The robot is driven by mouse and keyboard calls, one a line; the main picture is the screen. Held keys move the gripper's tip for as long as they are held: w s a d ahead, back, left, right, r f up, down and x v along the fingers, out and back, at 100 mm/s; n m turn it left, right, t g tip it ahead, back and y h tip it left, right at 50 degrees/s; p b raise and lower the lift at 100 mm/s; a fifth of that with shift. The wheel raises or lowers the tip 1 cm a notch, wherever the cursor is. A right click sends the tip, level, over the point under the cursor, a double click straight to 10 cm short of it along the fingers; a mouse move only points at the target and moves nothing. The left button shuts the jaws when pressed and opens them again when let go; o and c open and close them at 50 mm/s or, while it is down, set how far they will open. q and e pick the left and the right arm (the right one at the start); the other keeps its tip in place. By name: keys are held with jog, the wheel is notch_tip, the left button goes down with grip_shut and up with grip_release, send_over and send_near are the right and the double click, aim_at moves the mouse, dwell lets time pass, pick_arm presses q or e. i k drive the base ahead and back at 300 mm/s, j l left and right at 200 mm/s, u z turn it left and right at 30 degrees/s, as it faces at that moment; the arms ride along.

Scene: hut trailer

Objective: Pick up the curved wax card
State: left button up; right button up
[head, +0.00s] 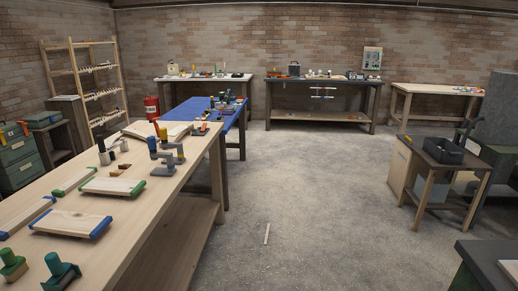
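I cannot make out a curved wax card for certain in the head view. Small items lie on several benches, too small to tell apart at this distance. Neither of my grippers is in view.
A long wooden workbench (135,222) with clamps and boards stands at left; a blue-topped table (199,111) is behind it. Benches line the back wall, including a dark-topped one (345,83). A small table (447,166) stands right. The middle floor (310,190) is open, with a pale strip (267,234).

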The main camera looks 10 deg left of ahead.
aim_at(176, 131)
jog(key=i+l+u, duration=0.15)
jog(key=i, duration=1.85)
